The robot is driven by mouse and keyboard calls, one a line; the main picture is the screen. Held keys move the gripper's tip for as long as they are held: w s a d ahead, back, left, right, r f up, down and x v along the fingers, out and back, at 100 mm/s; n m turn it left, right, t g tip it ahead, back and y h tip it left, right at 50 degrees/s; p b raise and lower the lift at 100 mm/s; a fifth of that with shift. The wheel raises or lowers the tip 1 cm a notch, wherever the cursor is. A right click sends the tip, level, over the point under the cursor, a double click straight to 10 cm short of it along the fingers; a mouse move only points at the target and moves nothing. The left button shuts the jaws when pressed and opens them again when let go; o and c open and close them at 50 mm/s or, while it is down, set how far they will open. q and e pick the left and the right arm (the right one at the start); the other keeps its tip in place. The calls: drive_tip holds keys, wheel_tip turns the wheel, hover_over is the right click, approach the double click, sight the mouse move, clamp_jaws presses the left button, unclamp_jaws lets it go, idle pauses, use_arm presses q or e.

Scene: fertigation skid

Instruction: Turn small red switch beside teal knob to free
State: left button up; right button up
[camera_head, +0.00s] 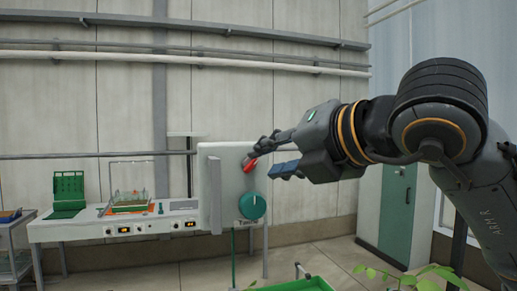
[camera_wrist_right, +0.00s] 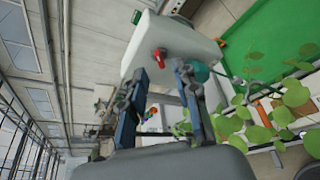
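The small red switch (camera_head: 250,164) is on the front of a pale grey box (camera_head: 212,165), above and slightly left of the round teal knob (camera_head: 252,206). My right gripper (camera_head: 268,158) reaches in from the right with its fingers close to the switch. In the right wrist view its fingers (camera_wrist_right: 160,76) are apart, with nothing held between them. The red switch (camera_wrist_right: 159,58) shows just beyond the gap between the fingertips. I cannot tell whether a finger touches it. The teal knob (camera_wrist_right: 201,72) is partly hidden behind one finger. My left gripper is not in view.
A white bench (camera_head: 95,228) with a green rack (camera_head: 69,190) and a planted tray (camera_head: 130,203) stands left. A green cabinet (camera_head: 392,210) stands right. Leafy plants (camera_head: 415,278) and a green tray (camera_head: 300,285) are low in front.

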sight(253, 165)
drive_tip(key=shift+p+x, duration=0.6)
drive_tip(key=shift+x, duration=1.4)
clamp_jaws()
